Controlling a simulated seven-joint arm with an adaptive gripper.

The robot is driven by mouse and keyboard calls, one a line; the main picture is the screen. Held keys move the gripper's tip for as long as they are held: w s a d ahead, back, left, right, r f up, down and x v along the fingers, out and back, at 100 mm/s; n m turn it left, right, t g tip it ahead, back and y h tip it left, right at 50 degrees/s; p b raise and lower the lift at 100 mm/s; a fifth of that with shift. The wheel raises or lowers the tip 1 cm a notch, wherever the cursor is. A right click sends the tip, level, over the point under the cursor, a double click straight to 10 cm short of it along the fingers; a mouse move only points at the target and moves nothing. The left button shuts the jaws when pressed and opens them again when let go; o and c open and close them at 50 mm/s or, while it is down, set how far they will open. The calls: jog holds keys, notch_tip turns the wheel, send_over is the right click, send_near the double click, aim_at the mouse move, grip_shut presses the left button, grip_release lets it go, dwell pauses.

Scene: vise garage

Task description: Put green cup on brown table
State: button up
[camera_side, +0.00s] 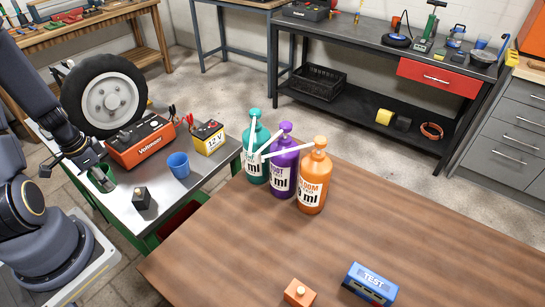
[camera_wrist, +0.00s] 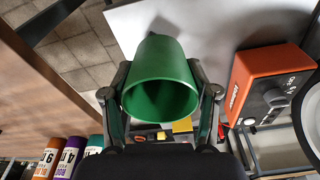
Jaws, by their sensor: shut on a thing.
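The green cup (camera_wrist: 160,75) is held between the two fingers of my gripper (camera_wrist: 161,105), its open rim facing the wrist camera. In the side view the green cup (camera_side: 103,178) is at the left part of the metal cart, partly hidden by my gripper (camera_side: 95,165). I cannot tell whether its base touches the cart top. The brown table (camera_side: 240,250) fills the lower middle and right of the side view, to the right of the cart. Its edge also shows at the left of the wrist view (camera_wrist: 35,85).
The cart top (camera_side: 165,205) holds a blue cup (camera_side: 178,164), a black box (camera_side: 142,198), a red Voltmaster unit (camera_side: 140,140), a yellow 12 V battery (camera_side: 208,137) and a wheel (camera_side: 106,98). Teal, purple (camera_side: 283,167) and orange bottles stand at the brown table's back left corner. Its middle is clear.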

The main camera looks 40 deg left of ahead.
jog(key=shift+s+d+r, duration=0.2)
jog(key=shift+s+d, duration=0.1)
jog(key=shift+d, duration=0.1)
jog(key=shift+w+d+r, duration=0.1)
jog(key=shift+w+d, duration=0.1)
jog(key=shift+w, duration=0.05)
jog(key=w+d+r+m, duration=0.1)
jog(key=w+d+m, duration=0.3)
jog(key=w+d, duration=0.4)
jog(key=m+g+h, duration=0.1)
jog(key=m+g, duration=0.1)
jog(key=m, duration=1.2)
send_near(244, 273)
jog(key=shift+m, duration=0.3)
jog(key=f, duration=0.5)
jog(key=shift+s+d+f, duration=0.2)
jog(key=shift+d+f, duration=0.15)
jog(key=shift+f, duration=0.05)
